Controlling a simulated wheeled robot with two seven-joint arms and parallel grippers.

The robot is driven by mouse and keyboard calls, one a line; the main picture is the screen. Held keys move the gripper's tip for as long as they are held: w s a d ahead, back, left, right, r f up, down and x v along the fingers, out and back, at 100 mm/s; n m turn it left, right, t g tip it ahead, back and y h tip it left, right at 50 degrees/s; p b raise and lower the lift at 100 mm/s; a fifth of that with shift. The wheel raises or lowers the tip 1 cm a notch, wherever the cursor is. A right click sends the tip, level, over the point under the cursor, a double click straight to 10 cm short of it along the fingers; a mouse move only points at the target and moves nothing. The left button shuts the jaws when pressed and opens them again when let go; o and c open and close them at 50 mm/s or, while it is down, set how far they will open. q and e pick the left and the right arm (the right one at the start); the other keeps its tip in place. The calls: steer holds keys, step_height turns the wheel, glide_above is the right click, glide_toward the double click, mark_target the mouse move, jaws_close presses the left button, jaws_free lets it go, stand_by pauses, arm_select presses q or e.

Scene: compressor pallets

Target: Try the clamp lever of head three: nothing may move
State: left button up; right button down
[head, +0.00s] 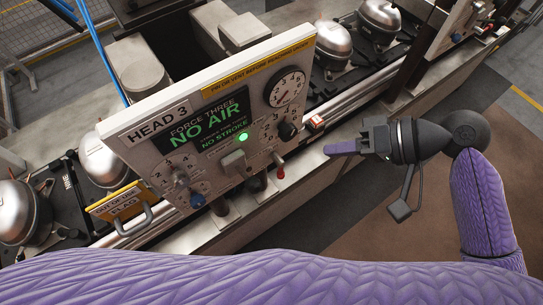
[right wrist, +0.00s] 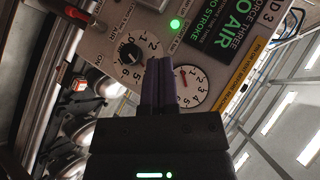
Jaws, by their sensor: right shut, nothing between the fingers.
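The head three panel (head: 145,128) reads "HEAD 3", and its green screen (head: 203,120) reads "FORCE THREE NO AIR" and "NO STROKE". A red-tipped lever (head: 281,172) sticks out below the panel's lower right edge; it also shows in the right wrist view (right wrist: 76,14). A grey block (head: 234,162) sits under a lit green lamp (head: 243,137). I cannot read which part is the clamp lever. My right gripper (head: 327,149) is shut and empty, right of the panel, apart from the red-tipped lever. In the right wrist view its fingers (right wrist: 160,62) cover part of the panel. My left gripper is out of view.
A round gauge (head: 287,88) and a black knob (head: 288,130) are on the panel's right side. Steel compressors (head: 332,45) stand on the line behind. A yellow tag with a handle (head: 118,202) is at the lower left. Open floor lies right of the line.

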stand_by(0.3)
glide_toward(246, 178)
steer(key=w, duration=0.3)
steer(key=shift+s+a+f+p, duration=0.3)
steer(key=shift+s+a+f, duration=0.1)
steer(key=shift+a, duration=0.2)
steer(key=shift+s+a+f+p, duration=0.25)
steer(key=shift+s+a+f, duration=0.1)
steer(key=shift+a, duration=0.2)
steer(key=shift+s+a+f+p, duration=0.3)
steer(key=shift+a+f, duration=0.1)
steer(key=shift+a, duration=0.2)
